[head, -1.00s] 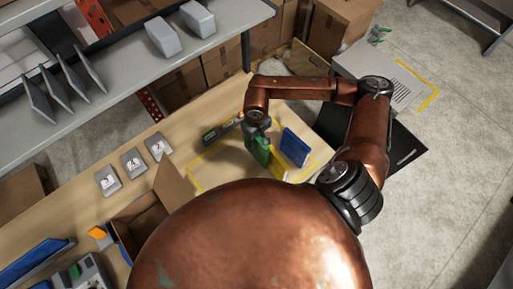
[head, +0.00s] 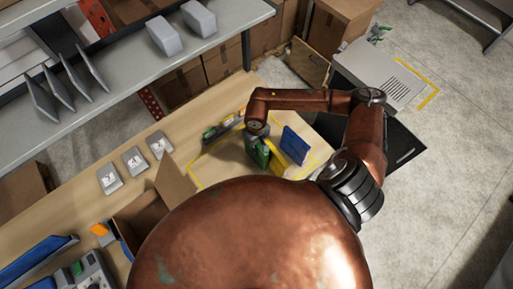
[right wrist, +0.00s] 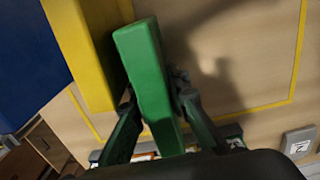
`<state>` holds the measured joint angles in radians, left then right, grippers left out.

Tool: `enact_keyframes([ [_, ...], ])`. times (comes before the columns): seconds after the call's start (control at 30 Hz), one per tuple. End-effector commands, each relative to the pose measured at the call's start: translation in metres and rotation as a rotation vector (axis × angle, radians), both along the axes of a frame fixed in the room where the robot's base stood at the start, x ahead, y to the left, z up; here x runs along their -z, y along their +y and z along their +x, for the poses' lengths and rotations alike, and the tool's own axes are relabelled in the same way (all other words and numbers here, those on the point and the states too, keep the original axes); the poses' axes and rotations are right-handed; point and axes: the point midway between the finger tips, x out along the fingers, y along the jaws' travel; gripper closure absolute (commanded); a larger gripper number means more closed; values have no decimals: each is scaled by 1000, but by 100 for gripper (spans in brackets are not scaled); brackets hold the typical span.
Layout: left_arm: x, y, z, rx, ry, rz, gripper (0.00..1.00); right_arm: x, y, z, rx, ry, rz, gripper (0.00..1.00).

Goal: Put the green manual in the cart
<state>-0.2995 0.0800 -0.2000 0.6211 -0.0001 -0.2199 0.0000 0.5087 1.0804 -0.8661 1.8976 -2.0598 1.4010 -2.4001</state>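The green manual (head: 252,155) stands on edge inside the yellow outline on the wooden counter; its narrow side also shows in the right wrist view (right wrist: 150,85). My right gripper (head: 259,146) is above it, with one finger on each side of the manual; the fingertips look slightly apart from it, so the gripper looks open around it. In the right wrist view the fingers (right wrist: 157,98) flank the manual. A grey slotted surface (head: 383,72) with a black panel lies at the right; I cannot tell whether it is the cart. My left gripper is not in view.
A yellow manual (right wrist: 85,50) and a blue manual (head: 295,144) stand close beside the green one. An open cardboard box (head: 140,215) and several grey numbered blocks (head: 134,160) are on the counter (head: 65,208). A grey shelf (head: 215,45) overhangs behind.

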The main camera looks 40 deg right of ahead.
Motion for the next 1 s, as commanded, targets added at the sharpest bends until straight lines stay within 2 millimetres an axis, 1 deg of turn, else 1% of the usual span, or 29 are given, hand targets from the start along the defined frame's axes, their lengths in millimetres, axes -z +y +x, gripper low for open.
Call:
enact_keyframes([
  [0.03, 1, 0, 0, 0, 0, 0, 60, 1, 0, 0, 0, 0, 0, 82],
  [0.2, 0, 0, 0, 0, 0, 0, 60, 0, 0, 0, 0, 0, 0, 70],
  [0.27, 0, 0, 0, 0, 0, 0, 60, 0, 0, 0, 0, 0, 0, 67],
  [0.53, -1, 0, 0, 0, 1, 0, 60, -1, 0, 0, 0, 0, 0, 67],
  [0.63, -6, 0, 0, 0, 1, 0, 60, -5, 0, 0, 1, 0, 0, 67],
  [0.67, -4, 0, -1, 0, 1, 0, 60, -7, -1, 1, 0, -3, -1, 67],
  [0.77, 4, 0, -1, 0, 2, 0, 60, -21, -1, 2, 0, -5, -3, 67],
  [1.0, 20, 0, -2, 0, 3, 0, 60, -73, -1, 2, -1, -6, -3, 67],
])
